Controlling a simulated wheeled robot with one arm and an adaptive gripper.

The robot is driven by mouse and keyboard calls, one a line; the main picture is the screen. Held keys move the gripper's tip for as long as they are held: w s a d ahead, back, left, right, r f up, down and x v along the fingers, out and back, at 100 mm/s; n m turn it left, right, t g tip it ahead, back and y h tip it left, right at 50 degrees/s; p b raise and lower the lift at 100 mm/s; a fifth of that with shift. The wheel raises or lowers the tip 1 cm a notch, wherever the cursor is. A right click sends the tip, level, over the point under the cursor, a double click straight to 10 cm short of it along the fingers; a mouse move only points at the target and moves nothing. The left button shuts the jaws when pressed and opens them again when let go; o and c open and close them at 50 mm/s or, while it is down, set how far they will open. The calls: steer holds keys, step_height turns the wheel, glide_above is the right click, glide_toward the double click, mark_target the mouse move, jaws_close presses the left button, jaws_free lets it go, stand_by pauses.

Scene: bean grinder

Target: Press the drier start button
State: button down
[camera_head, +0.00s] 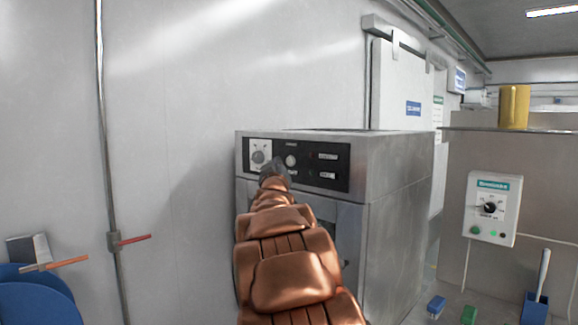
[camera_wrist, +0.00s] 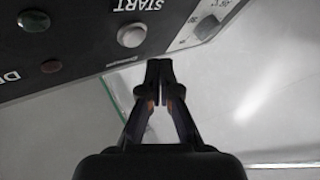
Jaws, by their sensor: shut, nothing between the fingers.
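The drier (camera_head: 398,195) is a grey metal cabinet against the wall, with a black control panel (camera_head: 330,182) on its upper front. The start button (camera_head: 291,160) is a round white button on the panel. In the wrist view, the button (camera_wrist: 131,35) shows upside down next to the word START. My gripper (camera_head: 274,168) is shut and empty, in front of the panel, a little below and left of the button. In the wrist view, its fingertips (camera_wrist: 160,66) appear just right of and below the button. The gap to the panel cannot be judged.
A dial (camera_head: 259,155) on a white plate is left of the button. A white control box (camera_head: 491,208) is on the right, and a pipe (camera_head: 108,180) with a red handle on the left.

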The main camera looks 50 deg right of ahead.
steer(key=shift+s+d, duration=0.1)
steer(key=shift+d, duration=0.55)
steer(key=shift+d, duration=0.1)
stand_by(1.0)
steer(key=shift+d, duration=0.35)
steer(key=shift+d+b, duration=0.35)
steer(key=shift+d, duration=0.1)
stand_by(0.9)
steer(key=shift+a, duration=0.9)
steer(key=a+p, duration=0.1)
steer(key=a, duration=0.4)
steer(key=shift+p, duration=0.4)
